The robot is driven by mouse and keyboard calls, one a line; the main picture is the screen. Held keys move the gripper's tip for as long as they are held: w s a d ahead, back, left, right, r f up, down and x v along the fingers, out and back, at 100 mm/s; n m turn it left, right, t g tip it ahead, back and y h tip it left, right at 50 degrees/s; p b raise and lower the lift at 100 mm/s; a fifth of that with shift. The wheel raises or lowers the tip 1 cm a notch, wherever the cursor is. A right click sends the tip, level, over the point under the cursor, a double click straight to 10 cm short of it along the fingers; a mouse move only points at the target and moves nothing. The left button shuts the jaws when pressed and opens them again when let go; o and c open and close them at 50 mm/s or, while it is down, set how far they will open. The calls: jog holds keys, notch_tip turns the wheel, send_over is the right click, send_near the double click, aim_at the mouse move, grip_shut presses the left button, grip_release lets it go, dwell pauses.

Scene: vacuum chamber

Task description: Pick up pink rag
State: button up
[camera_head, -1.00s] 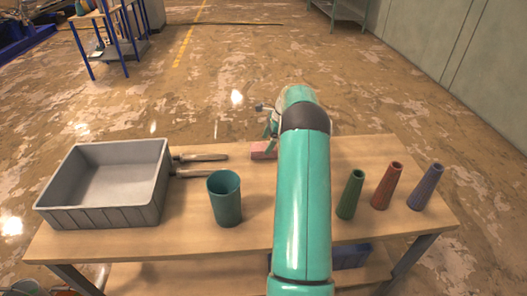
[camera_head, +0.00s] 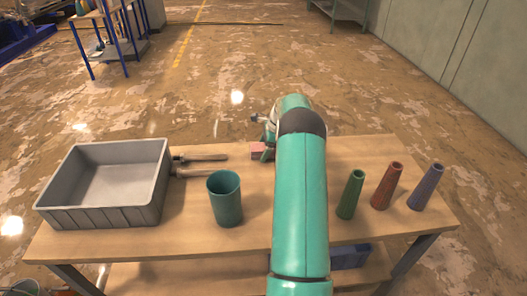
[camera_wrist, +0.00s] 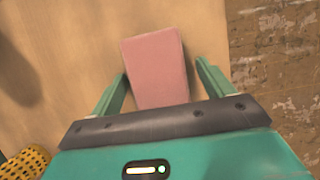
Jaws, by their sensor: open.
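The pink rag (camera_wrist: 156,66) is a folded block lying on the wooden table. In the wrist view it sits between the two fingers of my gripper (camera_wrist: 160,88), slightly tilted, with its near end hidden by the gripper body. My gripper is open, one finger on each side of the rag. In the head view only a small part of the rag (camera_head: 257,149) shows at the table's far side, left of my arm. My arm hides most of the gripper there.
A grey bin (camera_head: 105,190) stands at the table's left, with two dark-handled tools (camera_head: 203,157) beside it. A teal cup (camera_head: 225,200) stands at the middle. The table's far edge is close to the rag.

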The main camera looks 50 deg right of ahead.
aim_at(261, 146)
jog(key=c, duration=1.1)
jog(key=shift+r, duration=0.6)
notch_tip(261, 146, up, 2)
jog(key=shift+r, duration=0.2)
jog(key=s+a+r, duration=0.2)
jog(key=a+r, duration=0.1)
jog(key=a, duration=0.1)
jog(key=s+a+r, duration=0.3)
jog(key=a, duration=0.1)
jog(key=s+a+r, duration=0.2)
jog(key=a+r, duration=0.1)
jog(key=r, duration=0.1)
jog(key=shift+s+a, duration=0.25)
jog(key=shift+a, duration=0.15)
